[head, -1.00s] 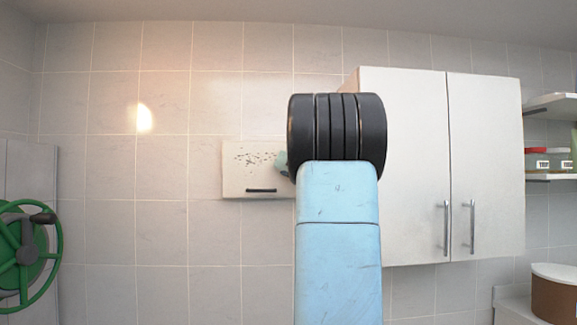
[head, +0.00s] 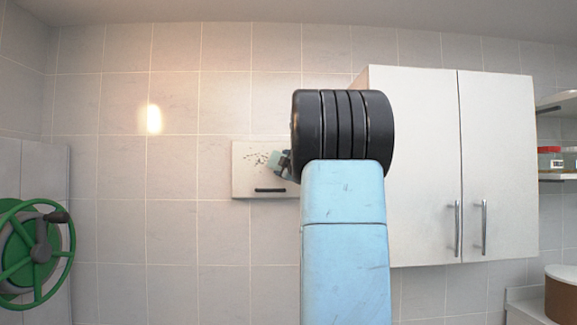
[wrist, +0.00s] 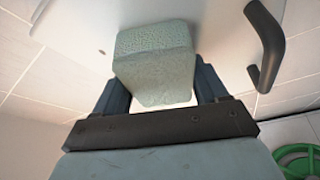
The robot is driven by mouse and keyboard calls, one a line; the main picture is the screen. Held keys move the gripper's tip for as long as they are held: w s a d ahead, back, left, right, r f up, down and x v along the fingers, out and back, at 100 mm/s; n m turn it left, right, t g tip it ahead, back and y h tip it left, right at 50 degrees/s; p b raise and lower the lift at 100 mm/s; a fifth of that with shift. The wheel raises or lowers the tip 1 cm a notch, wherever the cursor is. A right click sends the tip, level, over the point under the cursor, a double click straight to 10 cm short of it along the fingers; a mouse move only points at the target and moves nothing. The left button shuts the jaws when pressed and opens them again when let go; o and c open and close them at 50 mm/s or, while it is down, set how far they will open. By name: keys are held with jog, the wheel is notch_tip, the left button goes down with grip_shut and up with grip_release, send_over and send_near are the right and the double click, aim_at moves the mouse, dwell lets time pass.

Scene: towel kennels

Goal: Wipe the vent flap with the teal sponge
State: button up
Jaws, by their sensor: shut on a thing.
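The vent flap (head: 243,181) is a white panel on the tiled wall, with a dark handle (head: 270,190) at its lower edge and dark specks on its upper face. The teal sponge (wrist: 155,60) is between the fingers of my gripper (wrist: 162,88), which is shut on it. In the wrist view the sponge's far end is against or very close to the flap (wrist: 90,25); I cannot tell contact for certain. In the head view my arm hides the flap's right part and most of my gripper (head: 284,163). The sponge shows only as a small pale teal patch there.
A white two-door wall cabinet (head: 420,165) hangs close to the right of the flap. A green hose reel (head: 32,250) is at the far left. Shelves (head: 556,176) with small containers are at the far right. The tiled wall left of the flap is clear.

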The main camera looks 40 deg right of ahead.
aim_at(260, 159)
jog(key=shift+w+a, duration=1.35)
jog(key=shift+a, duration=0.65)
jog(key=shift+w+a, duration=1.4)
jog(key=shift+a, duration=0.55)
jog(key=shift+w+a, duration=1.35)
jog(key=shift+a, duration=0.65)
jog(key=shift+d+r, duration=0.15)
jog(key=shift+r, duration=0.55)
jog(key=shift+s+d+f, duration=0.1)
jog(key=shift+s+d, duration=0.5)
jog(key=shift+d, duration=0.3)
jog(key=shift+s+d, duration=0.65)
jog(key=shift+d, duration=0.3)
jog(key=shift+s+d+f, duration=0.1)
jog(key=shift+s+d, duration=0.5)
jog(key=shift+d, duration=0.3)
jog(key=shift+d, duration=0.1)
jog(key=s+d, duration=0.7)
jog(key=d, duration=0.3)
jog(key=shift+s+d, duration=0.2)
jog(key=shift+d, duration=0.2)
jog(key=shift+r, duration=0.1)
jog(key=shift+w+a, duration=0.65)
jog(key=shift+a, duration=0.35)
jog(key=shift+w+a, duration=0.65)
jog(key=shift+a, duration=0.35)
jog(key=shift+w+a, duration=0.65)
jog(key=shift+a, duration=0.35)
